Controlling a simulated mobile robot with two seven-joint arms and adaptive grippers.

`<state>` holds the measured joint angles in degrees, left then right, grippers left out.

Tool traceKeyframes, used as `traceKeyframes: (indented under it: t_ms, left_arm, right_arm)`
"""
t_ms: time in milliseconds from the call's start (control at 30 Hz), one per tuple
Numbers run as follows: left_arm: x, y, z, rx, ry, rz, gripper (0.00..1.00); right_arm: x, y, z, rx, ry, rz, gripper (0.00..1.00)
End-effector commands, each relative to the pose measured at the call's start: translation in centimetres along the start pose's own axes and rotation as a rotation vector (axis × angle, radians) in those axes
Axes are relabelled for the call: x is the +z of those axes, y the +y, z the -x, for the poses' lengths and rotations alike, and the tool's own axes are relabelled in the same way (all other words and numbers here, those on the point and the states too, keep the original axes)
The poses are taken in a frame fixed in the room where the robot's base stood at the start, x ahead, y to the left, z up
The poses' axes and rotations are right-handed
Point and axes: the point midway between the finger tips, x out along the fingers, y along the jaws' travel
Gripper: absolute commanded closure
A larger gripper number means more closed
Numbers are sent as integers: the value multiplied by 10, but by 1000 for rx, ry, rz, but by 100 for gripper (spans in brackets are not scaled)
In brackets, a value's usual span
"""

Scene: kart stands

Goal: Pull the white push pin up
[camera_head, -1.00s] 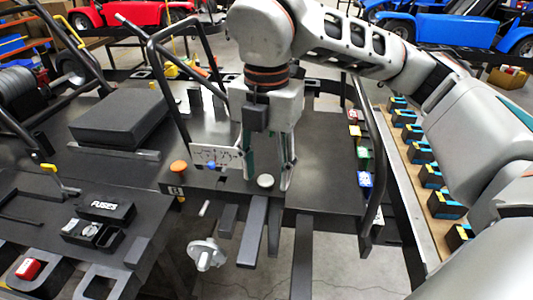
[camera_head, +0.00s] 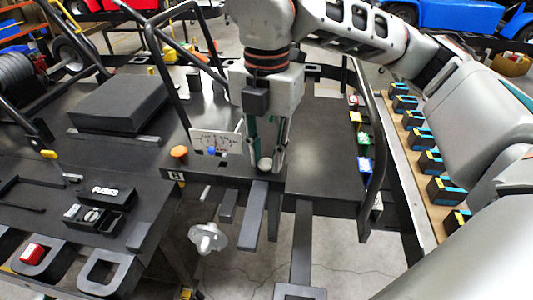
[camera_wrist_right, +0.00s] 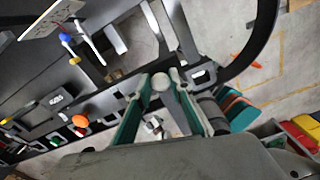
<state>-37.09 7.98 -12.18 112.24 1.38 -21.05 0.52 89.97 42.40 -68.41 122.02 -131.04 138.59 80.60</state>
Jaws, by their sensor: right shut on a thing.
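The white push pin (camera_head: 265,164) has a round pale head and stands near the front edge of the dark kart panel. My right gripper (camera_head: 266,166) comes down from above and is shut on its head, one finger on each side. In the right wrist view the white head (camera_wrist_right: 160,82) shows between the fingertips (camera_wrist_right: 159,86). The pin's shaft is hidden, so I cannot tell how high it stands. My left gripper is not in view.
An orange knob (camera_head: 179,152) and a small blue knob (camera_head: 211,151) stand left of the pin, by a white label plate. A black upright bar (camera_head: 374,150) rises at the right. A fuse box (camera_head: 101,215) lies at the lower left.

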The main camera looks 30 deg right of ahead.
Motion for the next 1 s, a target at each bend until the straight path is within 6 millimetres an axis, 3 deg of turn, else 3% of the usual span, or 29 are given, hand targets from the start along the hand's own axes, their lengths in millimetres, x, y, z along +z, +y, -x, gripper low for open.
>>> traceKeyframes:
  t_ms: [367, 400, 467, 833, 1000]
  left_arm:
    - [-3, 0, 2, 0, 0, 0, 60]
    - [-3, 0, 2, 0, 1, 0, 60]
    - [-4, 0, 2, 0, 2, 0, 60]
    - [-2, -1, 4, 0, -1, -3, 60]
    - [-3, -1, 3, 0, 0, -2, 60]
  right_arm:
    - [0, 0, 8, 1, 0, 0, 99]
    - [0, 0, 7, 0, 0, 0, 74]
    - [0, 0, 7, 0, 0, 0, 60]
    - [0, 0, 9, 1, 0, 0, 60]
    - [1, 1, 26, 3, -2, -2, 60]
